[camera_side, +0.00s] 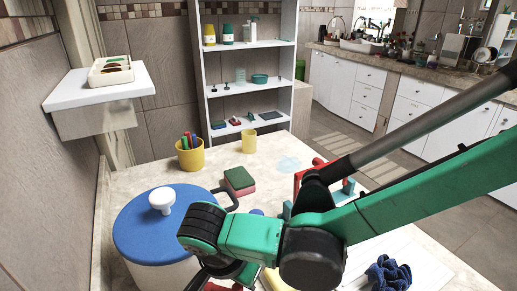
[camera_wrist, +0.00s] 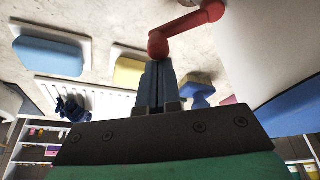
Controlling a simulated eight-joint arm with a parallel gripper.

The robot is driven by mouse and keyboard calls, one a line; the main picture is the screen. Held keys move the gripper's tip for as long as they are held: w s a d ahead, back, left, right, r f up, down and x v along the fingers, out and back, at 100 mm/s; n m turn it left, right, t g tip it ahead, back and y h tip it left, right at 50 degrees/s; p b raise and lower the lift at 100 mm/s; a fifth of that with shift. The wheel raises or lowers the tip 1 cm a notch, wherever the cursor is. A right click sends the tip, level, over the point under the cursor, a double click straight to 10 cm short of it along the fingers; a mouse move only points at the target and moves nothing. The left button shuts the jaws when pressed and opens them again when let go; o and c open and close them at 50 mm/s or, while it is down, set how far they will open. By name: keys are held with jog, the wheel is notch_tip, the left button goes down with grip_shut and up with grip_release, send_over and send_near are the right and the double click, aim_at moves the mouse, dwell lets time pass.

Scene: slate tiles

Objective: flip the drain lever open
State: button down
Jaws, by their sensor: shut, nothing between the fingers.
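The red lever (camera_wrist: 187,30) shows at the top of the wrist view, an angled arm with a rounded knob at its lower end. I take it to be the drain lever. My gripper (camera_wrist: 157,66) is shut and empty, its fingertips right at the knob; I cannot tell whether they touch it. In the side view my gripper hangs low behind my green arm beside the pot, its fingertips hidden. A bit of red (camera_side: 221,287) shows at the bottom edge there, mostly hidden.
A big pot with a blue lid (camera_side: 150,225) stands close on the left; its pale wall (camera_wrist: 285,45) fills the wrist view's right. A green-and-red sponge (camera_side: 239,180), a yellow marker cup (camera_side: 190,156) and another yellow cup (camera_side: 249,141) stand behind. A dark blue cloth (camera_side: 388,275) lies front right.

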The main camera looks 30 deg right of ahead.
jog(key=shift+s+a, duration=0.2)
jog(key=shift+s, duration=0.15)
jog(key=shift+s+d, duration=0.3)
jog(key=shift+s, duration=0.4)
jog(key=v, duration=1)
jog(key=shift+w, duration=0.15)
